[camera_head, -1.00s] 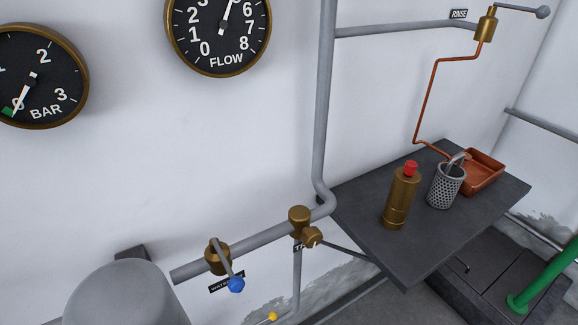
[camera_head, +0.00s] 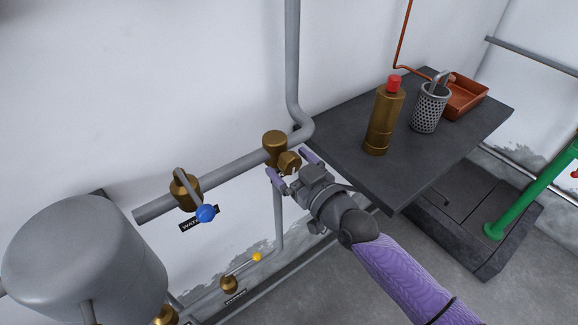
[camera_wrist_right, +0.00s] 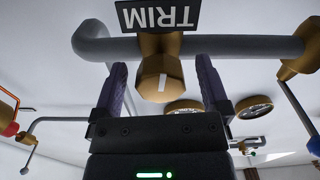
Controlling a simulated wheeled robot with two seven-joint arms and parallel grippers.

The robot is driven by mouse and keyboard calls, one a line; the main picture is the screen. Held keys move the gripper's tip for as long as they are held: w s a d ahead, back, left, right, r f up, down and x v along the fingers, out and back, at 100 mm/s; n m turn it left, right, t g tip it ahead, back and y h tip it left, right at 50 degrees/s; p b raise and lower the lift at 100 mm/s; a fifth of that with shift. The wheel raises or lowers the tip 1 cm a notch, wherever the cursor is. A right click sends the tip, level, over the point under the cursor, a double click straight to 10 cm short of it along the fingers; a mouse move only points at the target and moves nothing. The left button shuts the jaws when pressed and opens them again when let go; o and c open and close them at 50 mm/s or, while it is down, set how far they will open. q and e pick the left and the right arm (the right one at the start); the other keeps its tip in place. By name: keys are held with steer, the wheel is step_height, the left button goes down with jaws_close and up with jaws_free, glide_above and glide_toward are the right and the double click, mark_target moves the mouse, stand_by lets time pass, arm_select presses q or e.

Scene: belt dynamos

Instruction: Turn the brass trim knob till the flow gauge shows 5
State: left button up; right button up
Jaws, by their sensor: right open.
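The brass trim knob (camera_head: 290,161) sits on the front of a brass valve body (camera_head: 274,147) on the grey wall pipe. In the right wrist view the faceted knob (camera_wrist_right: 154,80) has a white mark on its face, and a TRIM label (camera_wrist_right: 158,15) shows upside down above it. My right gripper (camera_head: 288,164) is open, its purple fingers on either side of the knob; I cannot tell whether they touch it. Two round gauges (camera_wrist_right: 183,106) (camera_wrist_right: 254,106) show in the right wrist view, too small and oblique to read. My left gripper is out of view.
A blue-handled water valve (camera_head: 205,213) is on the pipe to the left. A yellow-handled valve (camera_head: 257,257) sits lower down. A dark shelf (camera_head: 400,185) at right holds a brass bottle (camera_head: 384,120), a perforated basket (camera_head: 430,108) and a copper tray (camera_head: 466,97). A grey tank (camera_head: 80,255) stands at left.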

steer(key=shift+w+a, duration=0.25)
steer(key=shift+w, duration=0.05)
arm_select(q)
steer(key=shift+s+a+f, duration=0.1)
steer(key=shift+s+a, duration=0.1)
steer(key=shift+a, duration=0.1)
